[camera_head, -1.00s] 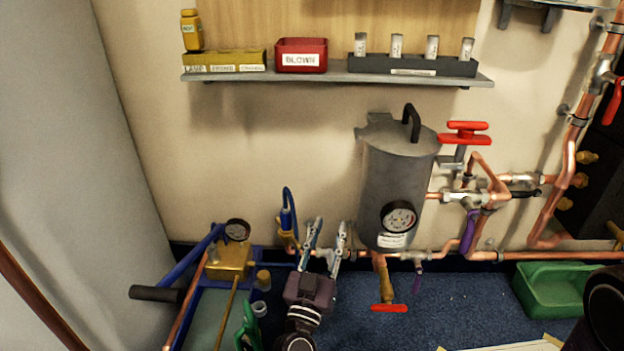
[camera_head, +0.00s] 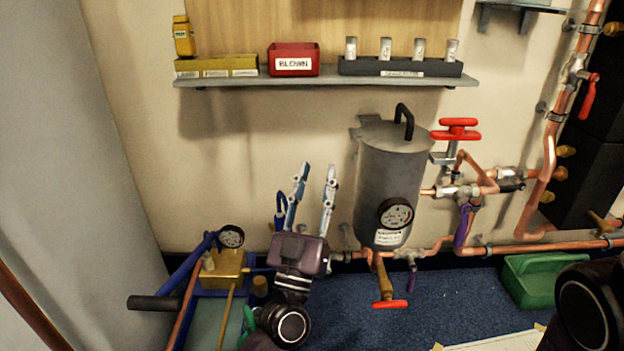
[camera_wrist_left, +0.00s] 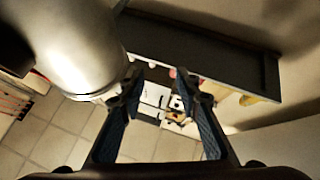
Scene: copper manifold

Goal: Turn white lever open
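I cannot make out a white lever in any view; part of the low pipe is hidden behind my left gripper. My left gripper (camera_head: 317,175) is open and empty, its two blue-grey fingers pointing up, left of the grey metal tank (camera_head: 388,185). In the left wrist view the open fingers (camera_wrist_left: 160,80) have nothing between them, and the tank (camera_wrist_left: 75,45) is close at upper left. The levers I can see are a red handle (camera_head: 390,304) below the tank, two purple levers (camera_head: 463,225) (camera_head: 411,278), and a red lever (camera_head: 588,97) at upper right. My right gripper is out of view.
A shelf (camera_head: 300,82) with a red bin (camera_head: 293,60) is above the gripper. A red-handled valve (camera_head: 457,130) and copper pipes (camera_head: 552,150) are right of the tank. A brass pump (camera_head: 222,270) is lower left; a green tray (camera_head: 540,280) is lower right.

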